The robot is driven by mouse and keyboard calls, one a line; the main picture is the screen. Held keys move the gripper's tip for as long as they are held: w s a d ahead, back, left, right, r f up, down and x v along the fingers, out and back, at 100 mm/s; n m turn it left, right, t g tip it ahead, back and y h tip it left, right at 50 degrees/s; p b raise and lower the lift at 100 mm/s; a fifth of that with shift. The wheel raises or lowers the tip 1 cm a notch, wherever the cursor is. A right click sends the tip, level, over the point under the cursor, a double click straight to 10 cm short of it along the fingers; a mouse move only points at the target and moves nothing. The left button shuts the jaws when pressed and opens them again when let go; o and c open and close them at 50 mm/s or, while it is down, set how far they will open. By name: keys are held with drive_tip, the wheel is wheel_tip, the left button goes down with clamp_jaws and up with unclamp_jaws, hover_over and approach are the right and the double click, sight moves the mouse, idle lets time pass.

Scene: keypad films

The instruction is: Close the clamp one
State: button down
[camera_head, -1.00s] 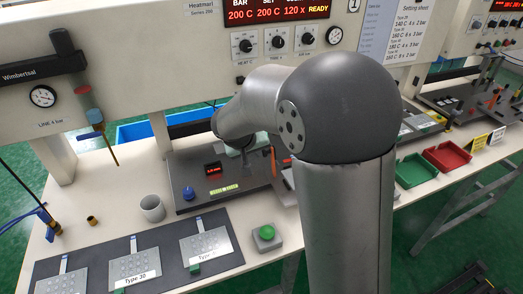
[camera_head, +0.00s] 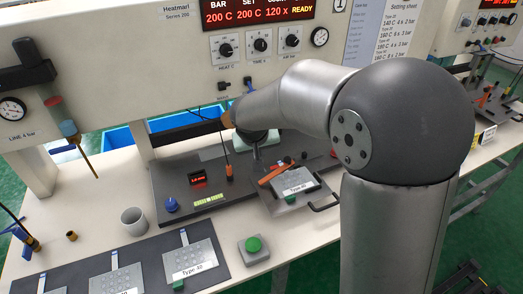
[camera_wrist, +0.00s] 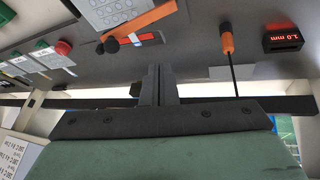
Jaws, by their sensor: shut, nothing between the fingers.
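My gripper (camera_wrist: 157,88) is shut and empty. Its fingers point toward the grey fixture in the wrist view. In the head view my arm reaches over the back of the fixture, and the gripper's fingers (camera_head: 255,153) are small and partly hidden there. An orange bar (camera_head: 275,174) with black knobs lies slanted by the plate marked Type 40 (camera_head: 297,183). It also shows in the wrist view (camera_wrist: 145,25), apart from my fingers. An orange-handled black rod (camera_head: 229,172) stands left of it, also in the wrist view (camera_wrist: 227,42). No label shows which is clamp one.
The fixture (camera_head: 165,190) carries a blue knob (camera_head: 171,204) and a red display (camera_head: 198,180). A black handle (camera_head: 326,203) sticks out at its right. A green button box (camera_head: 254,247) and a grey cup (camera_head: 134,220) stand in front. The press housing is close behind.

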drive_tip(key=shift+r, duration=0.1)
idle(0.3)
drive_tip(key=d+r, duration=0.9)
drive_tip(key=s+d+f+g, duration=0.1)
drive_tip(key=s+f, duration=0.3)
drive_tip(key=s, duration=1)
drive_tip(key=s+d+f+m+g+y, duration=0.1)
drive_tip(key=s+f+g, duration=0.2)
drive_tip(key=s, duration=1.2)
wheel_tip(320, 180, down, 2)
drive_tip(key=shift+d+g+y+p, duration=0.25)
drive_tip(key=shift+g+y+p, duration=0.05)
drive_tip(key=shift+p, duration=0.1)
